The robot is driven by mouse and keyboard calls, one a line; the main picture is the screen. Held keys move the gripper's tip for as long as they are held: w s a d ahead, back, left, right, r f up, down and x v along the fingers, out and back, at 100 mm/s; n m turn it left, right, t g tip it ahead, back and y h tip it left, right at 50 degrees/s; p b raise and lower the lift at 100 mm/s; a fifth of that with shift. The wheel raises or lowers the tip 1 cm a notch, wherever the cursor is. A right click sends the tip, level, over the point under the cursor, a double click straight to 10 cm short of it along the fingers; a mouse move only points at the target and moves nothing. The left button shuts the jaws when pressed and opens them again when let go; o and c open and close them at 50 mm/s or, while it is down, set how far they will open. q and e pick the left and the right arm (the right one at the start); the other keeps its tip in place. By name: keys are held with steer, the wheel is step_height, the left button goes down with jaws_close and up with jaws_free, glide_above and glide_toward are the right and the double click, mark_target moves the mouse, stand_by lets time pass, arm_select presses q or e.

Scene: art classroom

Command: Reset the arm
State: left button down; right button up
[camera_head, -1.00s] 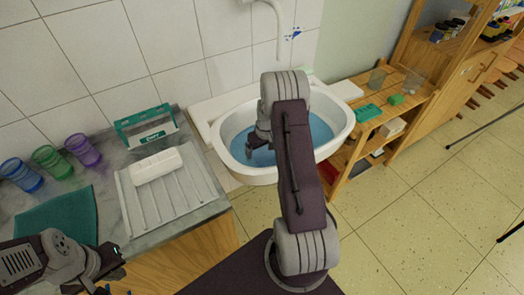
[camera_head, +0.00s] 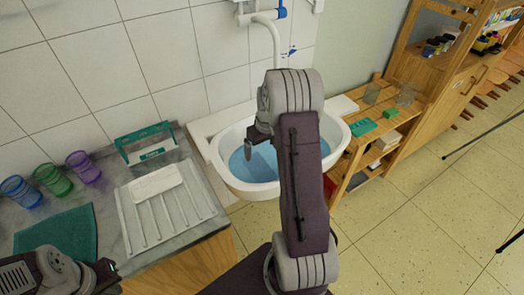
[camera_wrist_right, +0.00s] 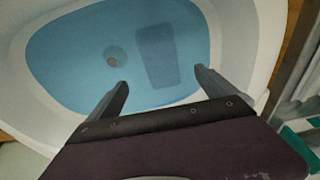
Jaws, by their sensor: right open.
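My right arm reaches up from the bottom of the head view, and its gripper (camera_head: 250,146) hangs over the white sink with blue water. In the right wrist view the right gripper (camera_wrist_right: 160,82) is open and empty, its two fingers apart above the sink basin (camera_wrist_right: 225,60). My left gripper (camera_head: 108,272) is at the bottom left of the head view, near the counter's front edge. Its fingers are partly cut off by the frame, so its opening is unclear.
A wooden shelf (camera_head: 400,112) stands right of the sink. The tiled floor at the right is mostly open.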

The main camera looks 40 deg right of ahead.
stand_by(0.3)
steer(key=w+a+r+n+p, duration=0.2)
steer(key=w+a+r+p, duration=0.1)
steer(key=a+r, duration=0.25)
steer(key=s+a+r+n+p, duration=0.1)
steer(key=s+a+r+p, duration=0.15)
steer(key=a, duration=0.35)
steer(key=s+a+r+n+p, duration=0.1)
steer(key=s+a+r, duration=0.2)
steer(key=a+r, duration=0.15)
steer(key=s+a+f+m, duration=0.1)
steer(key=s+a+f, duration=0.1)
steer(key=s, duration=0.4)
steer(key=s+a+f+m, duration=0.1)
steer(key=s+a+m, duration=0.1)
steer(key=s, duration=0.5)
steer(key=shift+a+f+g, duration=0.3)
steer(key=shift+f, duration=0.05)
